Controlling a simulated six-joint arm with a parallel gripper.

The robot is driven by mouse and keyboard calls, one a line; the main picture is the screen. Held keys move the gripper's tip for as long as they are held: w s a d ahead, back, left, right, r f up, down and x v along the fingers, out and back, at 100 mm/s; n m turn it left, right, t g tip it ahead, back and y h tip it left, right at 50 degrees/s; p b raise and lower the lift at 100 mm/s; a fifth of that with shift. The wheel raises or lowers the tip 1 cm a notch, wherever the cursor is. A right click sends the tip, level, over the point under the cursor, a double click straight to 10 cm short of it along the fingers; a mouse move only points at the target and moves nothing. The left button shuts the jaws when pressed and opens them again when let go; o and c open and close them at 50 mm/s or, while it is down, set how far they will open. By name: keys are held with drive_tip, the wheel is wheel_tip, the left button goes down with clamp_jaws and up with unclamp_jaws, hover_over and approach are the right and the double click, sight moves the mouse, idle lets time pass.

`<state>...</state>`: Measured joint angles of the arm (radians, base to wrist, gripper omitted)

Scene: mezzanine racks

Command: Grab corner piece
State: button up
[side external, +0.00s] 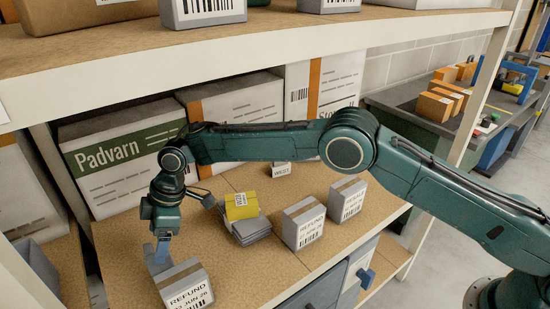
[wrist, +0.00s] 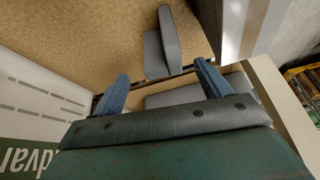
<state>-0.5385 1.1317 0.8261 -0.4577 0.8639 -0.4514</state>
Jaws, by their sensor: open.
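The likely corner piece is a grey angled piece (wrist: 165,45) with two flat faces, lying on the brown shelf just past my fingertips in the wrist view. In the side view a grey piece (side external: 154,262) shows at the shelf's front left, partly hidden by my gripper and a box. My gripper (side external: 162,250) points down over it. In the wrist view its two blue fingers (wrist: 162,84) are spread apart, with nothing visibly clamped between them. A second grey surface (wrist: 175,97) shows behind the fingers; I cannot tell what it belongs to.
Two more grey boxes (side external: 305,224) and a yellow packet (side external: 241,206) on grey pads stand further right. A Padvarn box (side external: 120,160) stands behind. An upper shelf (side external: 250,45) runs overhead.

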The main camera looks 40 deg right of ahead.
drive_tip(key=shift+x, duration=2.55)
drive_tip(key=c, duration=1)
